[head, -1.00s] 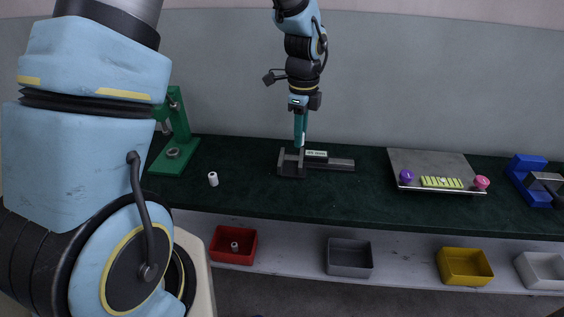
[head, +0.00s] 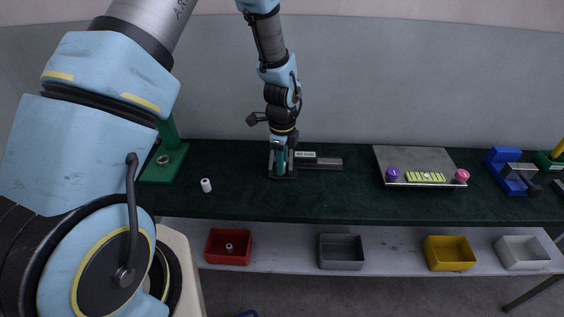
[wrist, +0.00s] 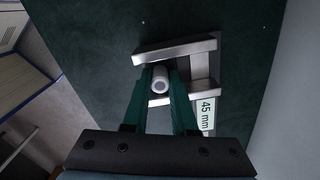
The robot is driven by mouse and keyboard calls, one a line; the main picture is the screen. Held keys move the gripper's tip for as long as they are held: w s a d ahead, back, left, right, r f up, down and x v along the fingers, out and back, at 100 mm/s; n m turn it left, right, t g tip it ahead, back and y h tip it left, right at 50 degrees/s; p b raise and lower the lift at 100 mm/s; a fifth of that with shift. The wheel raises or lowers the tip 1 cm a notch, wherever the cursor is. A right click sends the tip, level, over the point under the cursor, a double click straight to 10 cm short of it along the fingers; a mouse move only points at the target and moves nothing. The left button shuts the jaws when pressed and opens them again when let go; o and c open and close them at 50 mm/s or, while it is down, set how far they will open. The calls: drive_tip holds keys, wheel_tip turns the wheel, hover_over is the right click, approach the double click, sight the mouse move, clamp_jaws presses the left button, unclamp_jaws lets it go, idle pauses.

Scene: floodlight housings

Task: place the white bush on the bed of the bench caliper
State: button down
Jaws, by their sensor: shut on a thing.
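My gripper (head: 281,171) points down over the bench caliper, and its teal fingers (wrist: 160,82) are shut on the white bush (wrist: 160,74). The bush appears as a white ring with a grey hole between the fingertips. The bench caliper (head: 322,164) is a grey metal bar with upright jaws at its left end. In the wrist view, one caliper jaw (wrist: 176,50) lies beyond the bush and the other partly behind the fingers; the bush is between them. Whether the bush touches the bed is hidden. The caliper display (wrist: 208,114) reads 45 mm.
Another white cylinder (head: 206,185) stands on the green bench top (head: 240,201), near a green press (head: 165,162). A grey plate (head: 414,160) with purple and pink knobs and a blue vise (head: 505,170) are to the right. Red, grey, yellow and white bins line the shelf below.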

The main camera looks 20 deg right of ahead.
drive_tip(key=shift+f, duration=0.1)
drive_tip(key=c, duration=1.2)
unclamp_jaws()
drive_tip(key=shift+f, duration=0.1)
drive_tip(key=o, duration=0.5)
wheel_tip(320, 180, up, 12)
drive_tip(key=r+b, duration=0.1)
drive_tip(key=b, duration=0.3)
drive_tip(key=s+a+r+n, duration=0.2)
drive_tip(key=a+n, duration=1)
drive_tip(key=a, duration=0.3)
drive_tip(key=s+a+r+n+t, duration=0.1)
drive_tip(key=s+a+r+n, duration=0.1)
drive_tip(key=a+n, duration=1.1)
drive_tip(key=shift+a+r+t, duration=0.2)
drive_tip(key=shift+a+t, duration=0.1)
drive_tip(key=shift+a, duration=0.85)
